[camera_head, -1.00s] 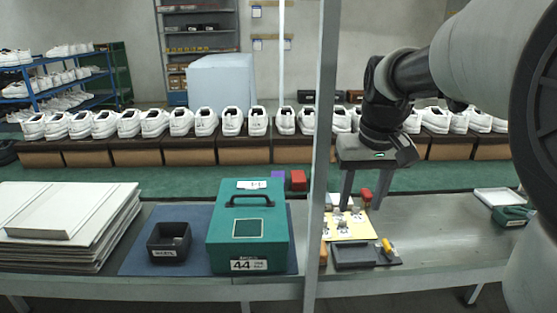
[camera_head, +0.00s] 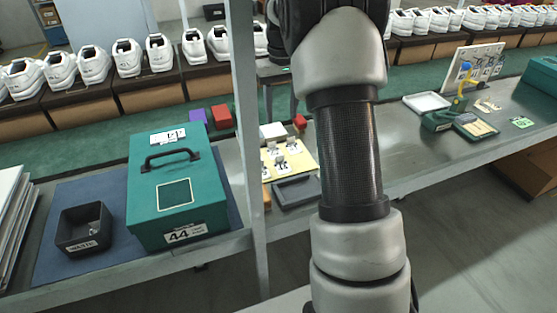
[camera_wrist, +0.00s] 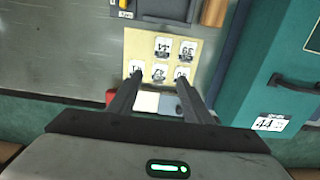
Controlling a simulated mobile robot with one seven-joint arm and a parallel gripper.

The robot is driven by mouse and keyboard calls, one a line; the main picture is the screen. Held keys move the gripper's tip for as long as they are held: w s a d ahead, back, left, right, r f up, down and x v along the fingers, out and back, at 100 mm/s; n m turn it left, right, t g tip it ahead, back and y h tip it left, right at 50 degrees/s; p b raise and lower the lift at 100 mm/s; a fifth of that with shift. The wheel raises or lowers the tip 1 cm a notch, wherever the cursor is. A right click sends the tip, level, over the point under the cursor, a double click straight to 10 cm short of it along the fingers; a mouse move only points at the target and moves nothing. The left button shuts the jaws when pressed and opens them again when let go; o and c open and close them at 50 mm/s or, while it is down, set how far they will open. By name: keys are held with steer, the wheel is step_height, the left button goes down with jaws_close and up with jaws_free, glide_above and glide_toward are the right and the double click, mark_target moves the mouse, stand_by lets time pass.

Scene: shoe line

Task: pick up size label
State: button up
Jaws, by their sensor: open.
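Several white size labels with dark print lie on a yellow card (camera_head: 270,171); in the head view one label (camera_head: 282,163) shows just left of my arm. The wrist view shows the card (camera_wrist: 208,35) from above, with labels in two rows, one reading 39 (camera_wrist: 187,50). My gripper (camera_wrist: 157,82) is open and empty, its fingers reaching over the card's near edge and partly covering the near-row labels. In the head view my gripper (camera_head: 281,114) is above and behind the card, partly hidden by my arm. I cannot tell its height exactly.
A teal box (camera_head: 150,205) marked 44, with a raised handle, stands left of the card beyond a grey post (camera_head: 246,130). A dark tray (camera_head: 297,191) lies in front of the card. A black bin (camera_head: 84,229) is further left. Bench right of my arm has free room.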

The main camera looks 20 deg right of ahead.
steer(key=b, duration=0.3)
glide_above(280, 162)
step_height(280, 162, down, 10)
steer(key=shift+s+d+f, duration=0.1)
steer(key=shift+d, duration=0.05)
steer(key=shift+a+f+b, duration=0.2)
steer(key=shift+f+b, duration=0.55)
steer(key=shift+f, duration=2.1)
steer(key=c, duration=1.1)
